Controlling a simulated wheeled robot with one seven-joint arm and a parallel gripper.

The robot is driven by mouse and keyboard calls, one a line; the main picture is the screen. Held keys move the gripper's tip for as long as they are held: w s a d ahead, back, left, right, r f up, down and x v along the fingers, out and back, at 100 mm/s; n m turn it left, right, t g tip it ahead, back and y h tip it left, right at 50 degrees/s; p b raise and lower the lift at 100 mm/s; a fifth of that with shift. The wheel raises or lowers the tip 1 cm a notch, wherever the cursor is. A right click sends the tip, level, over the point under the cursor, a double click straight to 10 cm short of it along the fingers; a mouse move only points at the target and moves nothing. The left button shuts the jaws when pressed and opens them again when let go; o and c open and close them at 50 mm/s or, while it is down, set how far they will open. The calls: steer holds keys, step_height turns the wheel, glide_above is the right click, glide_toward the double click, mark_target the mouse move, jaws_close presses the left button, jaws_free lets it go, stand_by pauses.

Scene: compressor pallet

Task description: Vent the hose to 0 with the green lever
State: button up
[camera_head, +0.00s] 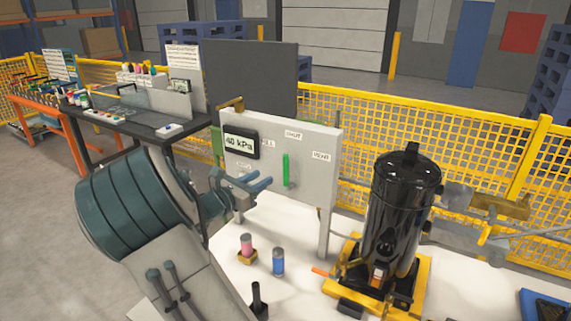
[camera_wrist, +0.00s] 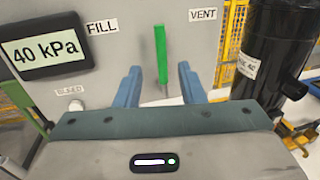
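The green lever (camera_head: 286,170) stands upright on a pale panel (camera_head: 310,150) in the head view, between the labels for fill and vent. In the wrist view the green lever (camera_wrist: 161,54) points up between the FILL label (camera_wrist: 102,27) and the VENT label (camera_wrist: 203,14). A display (camera_wrist: 44,48) on the panel reads 40 kPa. My gripper (camera_wrist: 160,82) has its two blue fingers apart. The lever shows in the gap between them, beyond the fingertips, and no contact shows. My gripper (camera_head: 262,183) is in front of the panel, left of the lever. I cannot identify the hose.
A black tank (camera_head: 402,205) in a yellow frame stands right of the panel; it also shows in the wrist view (camera_wrist: 270,45). A pink canister (camera_head: 246,244) and a blue canister (camera_head: 278,262) stand on the white surface below. Yellow mesh fencing (camera_head: 470,150) runs behind.

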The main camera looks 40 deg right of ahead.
mark_target(284, 166)
steer(key=d, duration=0.3)
steer(key=w+d+p, duration=0.1)
steer(key=d, duration=0.3)
steer(key=w+d, duration=0.1)
steer(key=d, duration=0.3)
steer(key=shift+d+p, duration=0.2)
steer(key=shift+p, duration=0.1)
jaws_close()
steer(key=shift+w+a, duration=0.1)
steer(key=shift+w, duration=0.05)
